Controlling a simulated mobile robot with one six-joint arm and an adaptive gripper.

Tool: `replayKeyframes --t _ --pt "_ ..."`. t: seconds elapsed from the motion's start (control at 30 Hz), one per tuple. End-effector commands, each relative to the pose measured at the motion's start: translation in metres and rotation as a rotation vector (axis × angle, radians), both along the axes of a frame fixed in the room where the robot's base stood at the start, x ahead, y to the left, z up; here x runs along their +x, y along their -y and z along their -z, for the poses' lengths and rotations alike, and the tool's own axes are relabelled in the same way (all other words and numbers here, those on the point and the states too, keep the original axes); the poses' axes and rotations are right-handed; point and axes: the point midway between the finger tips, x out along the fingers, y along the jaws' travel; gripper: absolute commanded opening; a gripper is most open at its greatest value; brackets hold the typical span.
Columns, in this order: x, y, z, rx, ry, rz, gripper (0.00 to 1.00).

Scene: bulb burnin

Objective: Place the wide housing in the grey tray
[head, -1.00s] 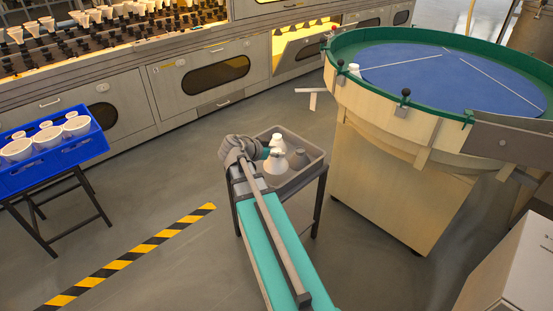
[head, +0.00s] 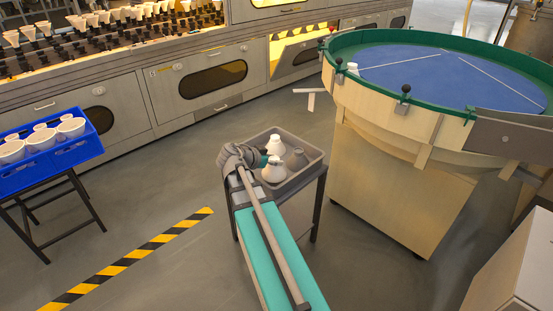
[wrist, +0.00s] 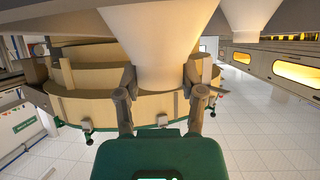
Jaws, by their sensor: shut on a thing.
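The grey tray (head: 305,174) sits on a dark stand in the middle of the head view. My gripper (head: 264,160) is low at its left side, its fingers partly hidden there. In the wrist view, which is upside down, my gripper (wrist: 162,95) is shut on the narrow neck of a white flared housing (wrist: 155,45). This looks like the wide housing (head: 273,172), at the near side inside the tray. Whether its base touches the tray floor I cannot tell. A second white housing (head: 276,145) stands behind it and shows in the wrist view (wrist: 247,14).
A grey cone-shaped piece (head: 298,158) is also in the tray. A round table with a blue top (head: 450,75) and green rim stands to the right. A blue crate (head: 75,152) of white housings is at the left. Ovens (head: 205,85) line the back.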

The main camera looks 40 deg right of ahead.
Motion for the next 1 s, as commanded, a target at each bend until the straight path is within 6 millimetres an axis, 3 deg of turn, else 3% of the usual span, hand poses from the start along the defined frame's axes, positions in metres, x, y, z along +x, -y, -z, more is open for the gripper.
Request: replayKeyframes --t 0.5,0.53,0.67,0.7,1.0 --pt "0.0001 -0.0002 0.0082 0.000 0.000 0.000 0.04" --pt "0.0001 -0.0002 0.0083 0.000 0.000 0.000 0.57" --pt "0.0002 -0.0002 0.0082 0.000 0.000 0.000 0.81" --pt "0.0002 -0.0002 0.0082 0.000 0.000 0.000 0.86" --pt "0.0001 -0.0002 0.0082 0.000 0.000 0.000 0.86"
